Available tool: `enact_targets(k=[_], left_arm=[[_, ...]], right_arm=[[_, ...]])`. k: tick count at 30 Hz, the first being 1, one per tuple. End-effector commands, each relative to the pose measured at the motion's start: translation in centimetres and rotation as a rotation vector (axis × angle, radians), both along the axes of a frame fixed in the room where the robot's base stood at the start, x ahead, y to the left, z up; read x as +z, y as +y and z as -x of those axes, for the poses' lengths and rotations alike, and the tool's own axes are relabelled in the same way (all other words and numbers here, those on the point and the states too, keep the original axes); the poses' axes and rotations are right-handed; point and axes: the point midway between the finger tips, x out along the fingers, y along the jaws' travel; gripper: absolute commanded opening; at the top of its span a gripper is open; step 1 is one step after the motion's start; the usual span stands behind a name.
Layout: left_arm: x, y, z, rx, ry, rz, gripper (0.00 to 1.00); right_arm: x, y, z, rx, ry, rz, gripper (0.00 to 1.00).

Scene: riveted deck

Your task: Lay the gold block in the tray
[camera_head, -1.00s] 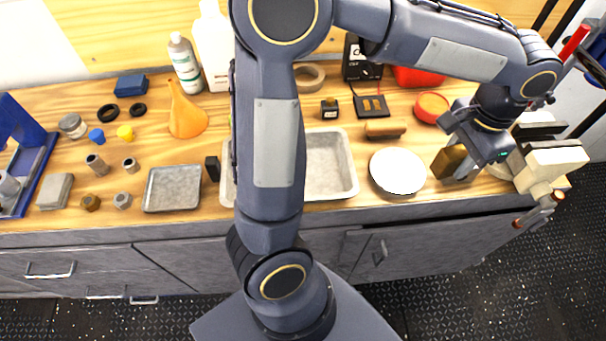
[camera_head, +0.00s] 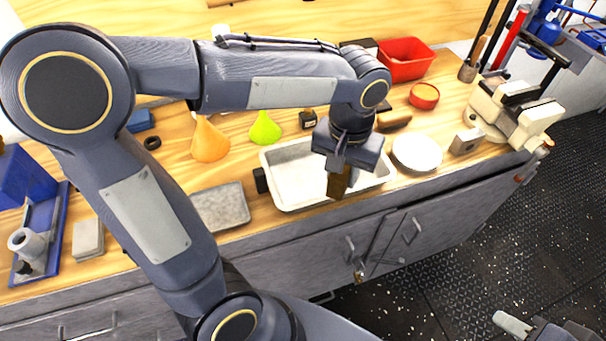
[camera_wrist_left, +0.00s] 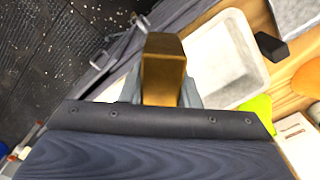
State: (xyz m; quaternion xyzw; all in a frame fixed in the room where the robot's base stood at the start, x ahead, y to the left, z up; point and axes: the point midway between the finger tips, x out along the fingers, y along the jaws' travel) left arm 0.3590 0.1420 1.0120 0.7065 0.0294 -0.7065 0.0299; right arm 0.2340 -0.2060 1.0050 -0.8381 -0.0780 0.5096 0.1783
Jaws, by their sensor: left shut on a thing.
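My left gripper (camera_head: 340,168) is shut on the gold block (camera_head: 338,184), which points down from the jaws. The block also fills the jaws in the left wrist view (camera_wrist_left: 163,70). The cream tray (camera_head: 283,182) is on the wooden bench and looks empty. In the head view the block overlaps the tray's front right part; in the wrist view the tray (camera_wrist_left: 232,75) shows beside and behind the block. The block's exact height above it is hard to tell. My right gripper (camera_head: 528,328) is partly in view at the bottom right, away from the bench; its jaws are unclear.
A shallow grey tray (camera_head: 220,207) and a small dark block (camera_head: 260,180) stand left of the cream tray. A white round dish (camera_head: 417,152) stands right of it. A lime funnel (camera_head: 264,130) and orange funnel (camera_head: 209,143) are behind. A vise (camera_head: 513,110) stands at the right end.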

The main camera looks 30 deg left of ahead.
Motion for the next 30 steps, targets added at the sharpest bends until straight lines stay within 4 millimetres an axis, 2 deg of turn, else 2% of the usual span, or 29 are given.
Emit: enact_targets(k=[1, 8, 12, 24, 30], left_arm=[[-0.4, 1.2, -0.5, 0.009, 0.003, -0.001, 0.0], [-2.8, 6.4, -2.6, 0.007, 0.003, -0.001, 0.0], [-5.7, 8.3, -3.4, 0.002, 0.004, -0.002, 0.0], [-9.4, 10.9, -4.4, -0.002, 0.003, -0.002, 0.0], [-11.8, 10.7, -4.4, -0.003, 0.001, -0.001, 0.0]], right_arm=[[0.3, 0.0, 0.0, 0.0, 0.0, 0.0, 0.36], [1.0, 0.0, 0.0, 0.0, 0.0, 0.0, 0.36], [0.9, 0.0, 0.0, 0.0, 0.0, 0.0, 0.36], [1.1, 0.0, 0.0, 0.0, 0.0, 0.0, 0.36], [0.9, 0.0, 0.0, 0.0, 0.0, 0.0, 0.36]])
